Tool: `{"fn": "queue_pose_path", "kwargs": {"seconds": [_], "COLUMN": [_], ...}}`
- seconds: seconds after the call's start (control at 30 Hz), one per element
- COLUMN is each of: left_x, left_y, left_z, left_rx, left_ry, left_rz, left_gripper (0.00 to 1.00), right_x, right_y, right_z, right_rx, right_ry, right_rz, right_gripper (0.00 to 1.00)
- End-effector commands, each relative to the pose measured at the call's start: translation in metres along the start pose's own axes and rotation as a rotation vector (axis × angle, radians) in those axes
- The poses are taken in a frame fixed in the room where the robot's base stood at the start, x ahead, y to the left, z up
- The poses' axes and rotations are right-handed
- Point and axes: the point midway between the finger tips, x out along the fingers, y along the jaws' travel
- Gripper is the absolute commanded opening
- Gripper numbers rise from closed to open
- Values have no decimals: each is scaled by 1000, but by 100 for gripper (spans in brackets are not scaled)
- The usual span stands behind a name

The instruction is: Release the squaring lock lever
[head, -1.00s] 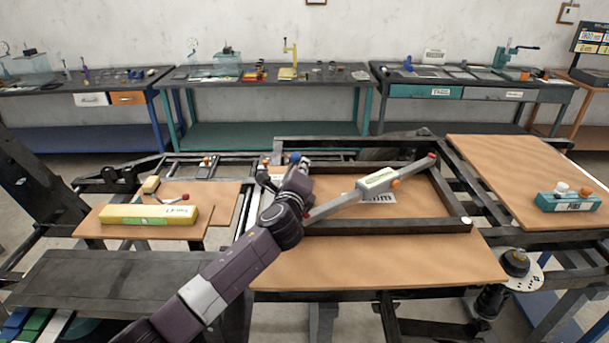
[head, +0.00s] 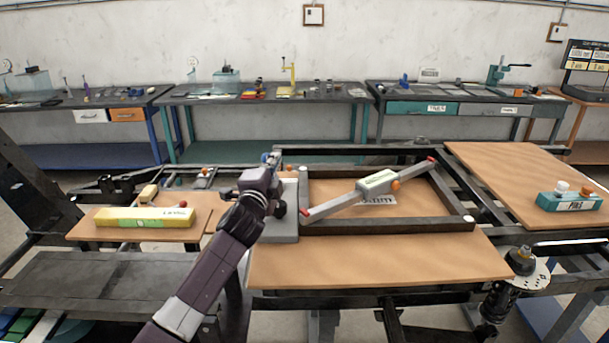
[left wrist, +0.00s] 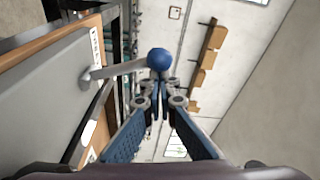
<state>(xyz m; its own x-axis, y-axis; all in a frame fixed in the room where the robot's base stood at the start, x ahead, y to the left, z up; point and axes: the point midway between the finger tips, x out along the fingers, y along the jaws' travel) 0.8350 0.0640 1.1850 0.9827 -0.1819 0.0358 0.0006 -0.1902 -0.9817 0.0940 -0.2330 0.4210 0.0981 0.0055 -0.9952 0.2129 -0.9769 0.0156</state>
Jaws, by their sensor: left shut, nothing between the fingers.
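The lock lever shows in the left wrist view as a pale grey rod (left wrist: 118,69) with a round blue knob (left wrist: 160,59) at its end. It is joined to a grey plate (left wrist: 50,92) at the left. My left gripper (left wrist: 161,92) is shut and empty, its fingertips just below the knob in that picture; I cannot tell whether they touch it. In the head view my left gripper (head: 271,161) is above the grey block (head: 284,224) at the frame's left side. Its wrist hides most of the lever there. My right gripper is not in view.
A dark rectangular frame (head: 390,226) lies on a brown board (head: 375,263). A diagonal gauge bar (head: 376,185) with red ends lies across it. A yellow box (head: 145,217) sits at the left and a teal pins holder (head: 569,202) at the right.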

Motion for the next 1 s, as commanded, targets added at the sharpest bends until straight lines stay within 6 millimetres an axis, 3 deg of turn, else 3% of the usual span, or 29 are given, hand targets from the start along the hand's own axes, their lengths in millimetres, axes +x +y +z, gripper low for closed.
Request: {"fn": "queue_pose_path", "kwargs": {"seconds": [0.33,1.0], "left_x": [-2,-2], "left_y": [0,1], "left_z": [11,15], "left_rx": [-121,-134], "left_ry": [0,-4], "left_rz": [-23,-23], "left_gripper": [0,0], "right_x": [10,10], "right_y": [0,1], "right_z": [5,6], "right_rx": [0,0], "right_ry": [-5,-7], "right_rz": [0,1], "right_gripper": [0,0]}}
